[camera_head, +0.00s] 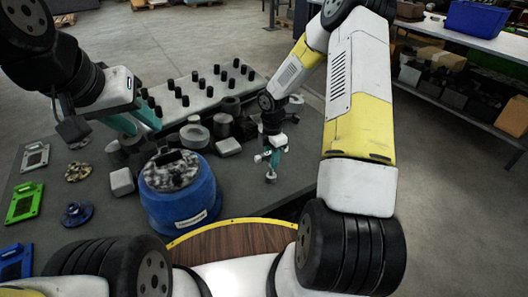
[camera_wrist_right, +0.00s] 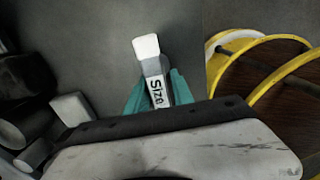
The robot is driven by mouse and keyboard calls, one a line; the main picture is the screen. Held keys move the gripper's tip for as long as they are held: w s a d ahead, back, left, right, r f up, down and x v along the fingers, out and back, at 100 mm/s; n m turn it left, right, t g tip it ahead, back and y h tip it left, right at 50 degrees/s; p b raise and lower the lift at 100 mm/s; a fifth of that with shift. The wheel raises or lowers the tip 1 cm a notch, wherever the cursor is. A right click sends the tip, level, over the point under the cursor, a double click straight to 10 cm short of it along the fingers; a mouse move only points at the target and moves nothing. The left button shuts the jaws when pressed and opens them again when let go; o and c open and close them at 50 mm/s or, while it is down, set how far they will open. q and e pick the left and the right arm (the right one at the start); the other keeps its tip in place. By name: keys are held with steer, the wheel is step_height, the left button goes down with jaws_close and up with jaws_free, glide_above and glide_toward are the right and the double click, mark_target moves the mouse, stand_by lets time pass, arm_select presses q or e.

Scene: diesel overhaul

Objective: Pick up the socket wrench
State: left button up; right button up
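The socket wrench, a grey and white tool with the printed word "Size", shows in the right wrist view (camera_wrist_right: 153,75) between two teal fingers. My right gripper (camera_wrist_right: 157,92) has its fingers against both sides of it and looks shut on it. In the head view my right gripper (camera_head: 277,158) is over the right part of the dark table, with the wrench (camera_head: 271,176) below it, close to the tabletop. Whether the wrench touches the table is unclear. My left gripper (camera_head: 136,121) is at the left end of the grey block with black pegs; its teal fingers are apart, partly hidden.
The grey block (camera_head: 205,93) with several black pegs crosses the table's back. A blue drum (camera_head: 185,208) stands in front, with grey and black cylinders (camera_head: 195,136) behind it. Green (camera_head: 25,203) and blue (camera_head: 15,262) frames lie left. Shelving (camera_head: 465,38) is at right.

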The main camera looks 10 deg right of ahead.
jaws_close()
stand_by(1.1)
